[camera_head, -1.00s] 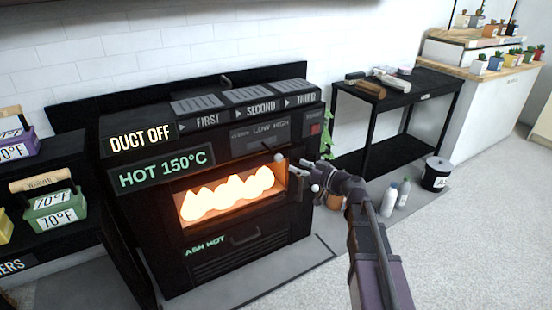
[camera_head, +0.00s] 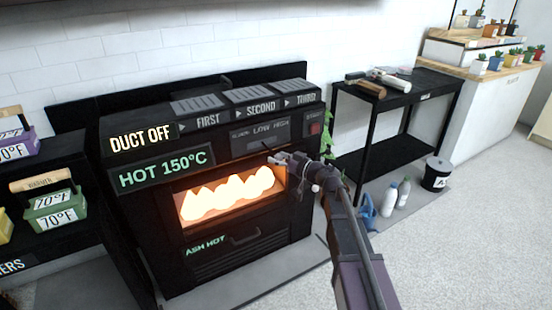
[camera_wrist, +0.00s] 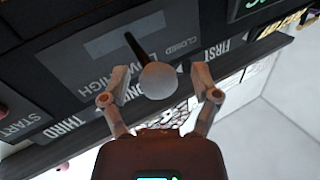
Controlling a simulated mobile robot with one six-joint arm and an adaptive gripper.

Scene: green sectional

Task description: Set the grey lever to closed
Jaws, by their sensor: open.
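The grey lever is a dark rod with a round grey knob (camera_wrist: 157,81), on the dark panel of the stove in the wrist view. Its rod also shows in the head view (camera_head: 267,147), just left of my gripper; the knob there is hard to make out. The panel carries the labels CLOSED (camera_wrist: 180,46), LOW and HIGH; the rod stands near LOW and CLOSED, and the exact setting is unclear. My gripper (camera_head: 284,159) is open. In the wrist view its fingertips (camera_wrist: 159,76) are on either side of the knob, with visible gaps.
The stove's glowing fire opening (camera_head: 228,194) lies just below and left of my gripper. A red START button (camera_head: 315,128) is at the panel's right. A black side table (camera_head: 395,95) with tools stands to the right. Bottles (camera_head: 403,190) and a black bucket (camera_head: 437,173) are on the floor.

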